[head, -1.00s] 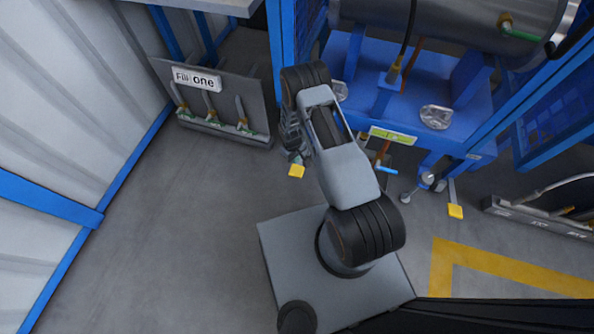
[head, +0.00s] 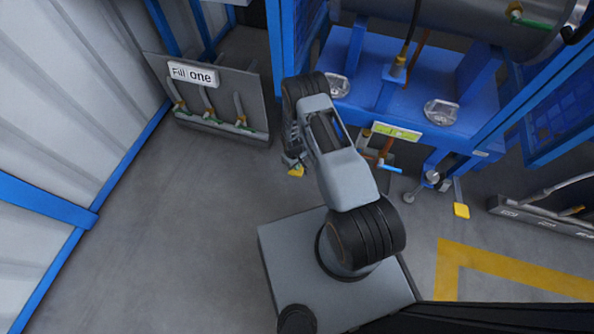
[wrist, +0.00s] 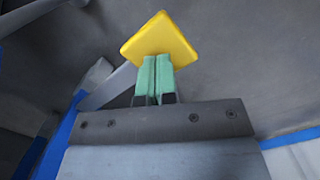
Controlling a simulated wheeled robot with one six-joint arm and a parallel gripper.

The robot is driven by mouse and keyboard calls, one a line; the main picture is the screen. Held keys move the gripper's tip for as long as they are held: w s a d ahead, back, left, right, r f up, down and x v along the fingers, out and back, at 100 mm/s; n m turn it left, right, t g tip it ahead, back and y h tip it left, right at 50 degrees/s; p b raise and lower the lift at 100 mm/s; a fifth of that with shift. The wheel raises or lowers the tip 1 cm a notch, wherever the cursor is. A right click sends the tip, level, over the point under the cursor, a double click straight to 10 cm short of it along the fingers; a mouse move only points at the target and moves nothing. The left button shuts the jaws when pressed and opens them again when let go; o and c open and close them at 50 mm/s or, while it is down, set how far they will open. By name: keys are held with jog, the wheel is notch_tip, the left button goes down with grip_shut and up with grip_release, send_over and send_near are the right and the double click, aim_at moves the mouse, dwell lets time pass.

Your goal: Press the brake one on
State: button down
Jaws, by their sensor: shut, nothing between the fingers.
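A yellow pedal pad (head: 297,172) sits low at the left front of the blue machine, partly covered by my gripper in the head view. A second yellow pedal (head: 461,210) is at the right front; no label tells which is brake one. My gripper (head: 291,163) is low beside the left pad. In the wrist view, my gripper's green fingers (wrist: 156,75) are together and empty. Their tips overlap the lower edge of the yellow pad (wrist: 160,38). I cannot tell whether they touch it.
The blue machine (head: 415,118) carries a grey cylinder (head: 450,20) above. A panel labelled "Fill one" (head: 193,75) with several hoses stands at the left. A low rack (head: 540,220) is at the right. The grey floor (head: 190,240) at the left is clear.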

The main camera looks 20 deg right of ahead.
jog(key=shift+f, duration=0.15)
notch_tip(320, 180, down, 4)
jog(key=b, duration=0.3)
jog(key=shift+b, duration=0.4)
jog(key=shift+r+p, duration=0.35)
jog(key=shift+r, duration=0.05)
jog(key=shift+w+a+r+b, duration=0.15)
jog(key=shift+w+a+b, duration=0.15)
jog(key=shift+w+b, duration=0.25)
jog(key=shift+w+a+r+b, duration=0.15)
jog(key=shift+w+a+b, duration=0.15)
jog(key=shift+w, duration=0.35)
jog(key=shift+w+r, duration=0.15)
jog(key=shift+r, duration=0.05)
notch_tip(320, 180, up, 14)
jog(key=w+p, duration=0.1)
jog(key=p, duration=0.4)
jog(key=shift+w+a+p, duration=0.15)
jog(key=shift+a+p, duration=0.15)
jog(key=shift+f, duration=0.1)
